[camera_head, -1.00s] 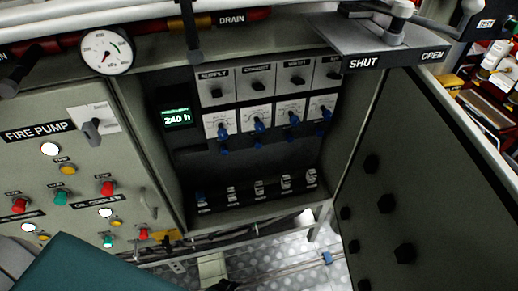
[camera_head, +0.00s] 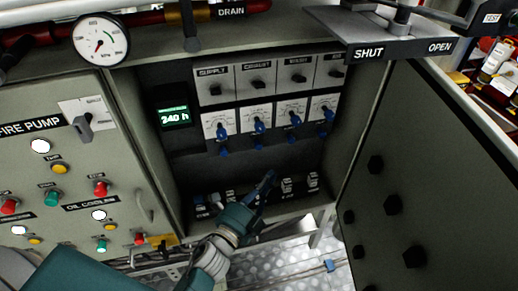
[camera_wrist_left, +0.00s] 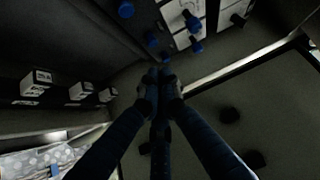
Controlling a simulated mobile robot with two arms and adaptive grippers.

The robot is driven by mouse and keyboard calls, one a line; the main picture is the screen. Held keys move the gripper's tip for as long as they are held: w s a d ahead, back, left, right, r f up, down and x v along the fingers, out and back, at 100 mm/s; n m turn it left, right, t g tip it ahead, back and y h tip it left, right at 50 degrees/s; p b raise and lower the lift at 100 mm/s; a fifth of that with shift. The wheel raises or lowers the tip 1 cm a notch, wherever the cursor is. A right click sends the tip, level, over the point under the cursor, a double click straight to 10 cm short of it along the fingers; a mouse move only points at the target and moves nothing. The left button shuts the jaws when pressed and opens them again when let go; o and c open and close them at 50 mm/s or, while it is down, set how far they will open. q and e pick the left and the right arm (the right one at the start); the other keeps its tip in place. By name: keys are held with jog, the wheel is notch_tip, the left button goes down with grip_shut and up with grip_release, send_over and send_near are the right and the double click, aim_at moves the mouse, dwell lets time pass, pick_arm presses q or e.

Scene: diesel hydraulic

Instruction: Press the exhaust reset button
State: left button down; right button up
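The open cabinet (camera_head: 270,165) shows a panel labelled SUPPLY, EXHAUST and more, with black knobs such as the EXHAUST knob (camera_head: 258,85). Below are white dial plates with blue knobs, including the one under EXHAUST (camera_head: 257,127), and small blue buttons, one under that column (camera_head: 259,144). A row of small white-fronted switches (camera_head: 287,185) runs along the cabinet bottom; their labels are unreadable. My left gripper (camera_head: 270,178) is inside the cabinet, in front of this row, hiding part of it. In the wrist view its fingertips (camera_wrist_left: 155,78) meet, empty. My right gripper is not seen.
An open cabinet door (camera_head: 420,180) with black knobs stands at the right. A SHUT/OPEN lever plate (camera_head: 400,48) overhangs the top right. The FIRE PUMP panel (camera_head: 70,170) is at the left. A display (camera_head: 174,116) reads 240 h.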

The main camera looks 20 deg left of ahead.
pick_arm(q)
jog(key=w+a, duration=0.5)
jog(key=w, duration=0.2)
jog(key=shift+w, duration=0.15)
dwell(0.4)
jog(key=shift+w, duration=0.15)
dwell(1.3)
jog(key=shift+w+a+f, duration=0.1)
jog(key=shift+w+a, duration=0.1)
jog(key=shift+w+a, duration=0.3)
jog(key=shift+w, duration=0.1)
dwell(0.9)
jog(key=shift+s+d, duration=0.5)
jog(key=shift+s, duration=0.25)
jog(key=shift+s+d, duration=0.75)
jog(key=shift+s, duration=0.3)
jog(key=shift+s+d, duration=0.7)
jog(key=shift+s, duration=0.35)
